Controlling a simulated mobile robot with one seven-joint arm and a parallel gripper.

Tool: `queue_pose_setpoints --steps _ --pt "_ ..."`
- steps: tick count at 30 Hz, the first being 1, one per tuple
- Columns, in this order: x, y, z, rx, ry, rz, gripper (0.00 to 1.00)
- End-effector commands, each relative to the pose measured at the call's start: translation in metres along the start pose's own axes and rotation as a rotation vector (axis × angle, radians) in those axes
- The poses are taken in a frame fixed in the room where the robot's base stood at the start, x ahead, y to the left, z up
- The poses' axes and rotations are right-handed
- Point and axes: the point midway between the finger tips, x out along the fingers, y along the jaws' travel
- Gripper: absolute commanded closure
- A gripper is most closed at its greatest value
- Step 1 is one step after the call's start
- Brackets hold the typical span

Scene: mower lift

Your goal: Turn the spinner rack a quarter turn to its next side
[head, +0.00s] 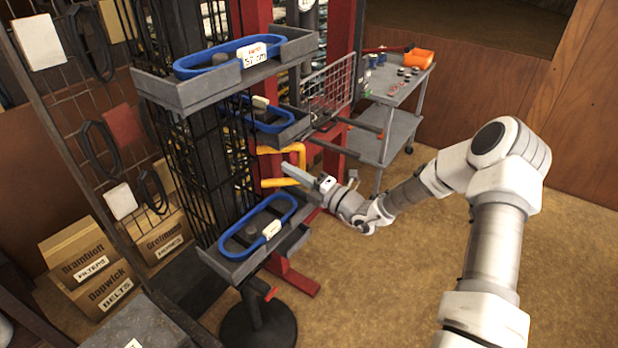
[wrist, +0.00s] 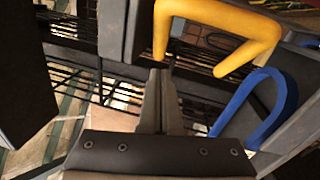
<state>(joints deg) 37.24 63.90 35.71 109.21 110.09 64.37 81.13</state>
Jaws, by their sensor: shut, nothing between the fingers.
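The spinner rack (head: 196,160) is a black wire column on a round black base (head: 258,322), with grey trays holding blue belts (head: 262,224). A yellow bar handle (head: 300,160) sticks out from its right side, between the middle and lower trays. In the wrist view the handle (wrist: 225,22) arches across the top, with a blue belt (wrist: 262,110) at right. My gripper (head: 288,168) is shut and empty beside the handle. In the wrist view its fingers (wrist: 160,80) point at the wire grid just left of and below the handle. Whether they touch anything is unclear.
A red post (head: 338,40) stands behind the rack. A grey cart (head: 398,127) with small parts and an orange item is at back right. Cardboard boxes (head: 90,262) and a hanging wire panel (head: 75,110) are at left. Open floor lies at right.

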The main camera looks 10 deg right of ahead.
Motion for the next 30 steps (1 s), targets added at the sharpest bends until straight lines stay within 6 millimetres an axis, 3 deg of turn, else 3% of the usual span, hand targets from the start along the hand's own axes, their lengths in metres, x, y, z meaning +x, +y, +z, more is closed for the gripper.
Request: queue_pose_setpoints --steps 9,24,30 --pt "0.024 0.0 0.025 -0.001 -0.001 -0.001 1.0" --pt "0.028 -0.001 0.03 0.0 0.0 0.0 1.0" --pt "0.04 -0.004 0.043 -0.002 0.0 0.002 1.0"
